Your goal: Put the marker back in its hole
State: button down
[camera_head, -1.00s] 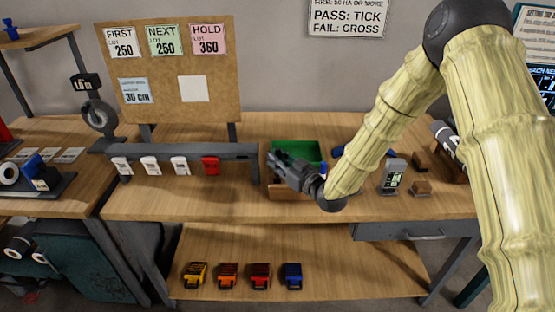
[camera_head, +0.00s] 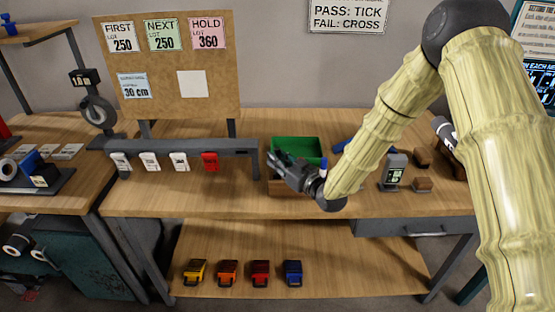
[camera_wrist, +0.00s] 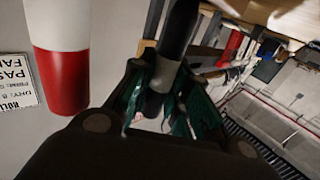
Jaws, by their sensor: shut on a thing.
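My gripper (camera_head: 274,164) is over the wooden bench, in front of the green tray (camera_head: 297,150) and above a wooden block (camera_head: 291,188). In the wrist view my gripper (camera_wrist: 162,82) has its green-padded fingers shut on a dark marker (camera_wrist: 176,28) with a pale grey band between the pads. The marker's far end runs out of the top of the wrist view. In the head view I cannot make out the held marker. A white and red cylinder (camera_wrist: 66,75) stands close by in the wrist view. A hole for the marker cannot be made out.
A grey rail (camera_head: 190,148) with hanging white tags and a red tag (camera_head: 211,161) is left of my gripper. A grey meter (camera_head: 392,171) and small brown blocks (camera_head: 422,185) are to the right. A blue-topped item (camera_head: 323,164) shows by my wrist. The bench front left is clear.

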jog(key=shift+f+b, duration=1.25)
jog(key=shift+f, duration=0.6)
jog(key=c, duration=1.3)
grip_release()
jog(key=v, duration=1.2)
